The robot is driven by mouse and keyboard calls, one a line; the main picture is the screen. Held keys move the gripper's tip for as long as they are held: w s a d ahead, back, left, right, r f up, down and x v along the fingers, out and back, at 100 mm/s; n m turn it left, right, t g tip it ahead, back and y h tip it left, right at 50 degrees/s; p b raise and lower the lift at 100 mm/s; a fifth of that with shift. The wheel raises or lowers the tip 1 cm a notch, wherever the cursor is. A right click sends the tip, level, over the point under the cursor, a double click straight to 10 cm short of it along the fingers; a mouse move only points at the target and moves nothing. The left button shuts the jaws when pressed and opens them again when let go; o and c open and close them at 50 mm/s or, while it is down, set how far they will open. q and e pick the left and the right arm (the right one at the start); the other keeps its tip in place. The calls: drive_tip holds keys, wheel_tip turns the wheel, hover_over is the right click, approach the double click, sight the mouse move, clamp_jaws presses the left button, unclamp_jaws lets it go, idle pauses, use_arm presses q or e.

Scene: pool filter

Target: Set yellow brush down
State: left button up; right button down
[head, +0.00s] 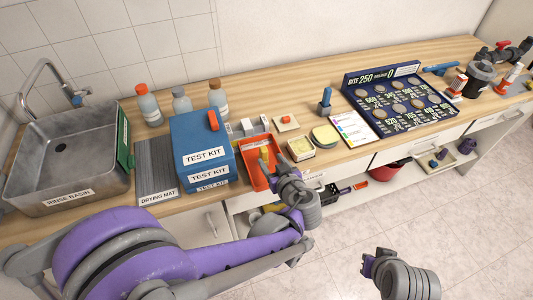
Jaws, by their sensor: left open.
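A small yellow item that looks like the yellow brush (264,154) is at the orange-red tray (244,152) on the counter; whether it rests on the tray floor cannot be made out. My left gripper (275,160) is open, right beside the yellow item, over the right part of the tray. The gripper and wrist hide part of the tray. My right gripper (368,264) is low over the floor, away from the counter; its jaws are too small to read.
The blue test kit box (202,145) stands left of the tray. The drying mat (155,166) and rinse basin (72,158) lie farther left. The lower shelf holds a red bucket (385,171).

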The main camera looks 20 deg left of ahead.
use_arm(q)
drive_tip(key=s+a+f+m+g+h, duration=0.1)
drive_tip(key=s+a+m+g+h, duration=0.1)
drive_tip(key=s, duration=0.8)
drive_tip(key=s+a+f+m+g+h, duration=0.1)
drive_tip(key=s+a+m+g+h, duration=0.2)
drive_tip(key=s, duration=0.7)
drive_tip(key=shift+s+a+m+h, duration=0.2)
drive_tip(key=shift+a+m+h, duration=0.65)
drive_tip(key=shift+h, duration=0.35)
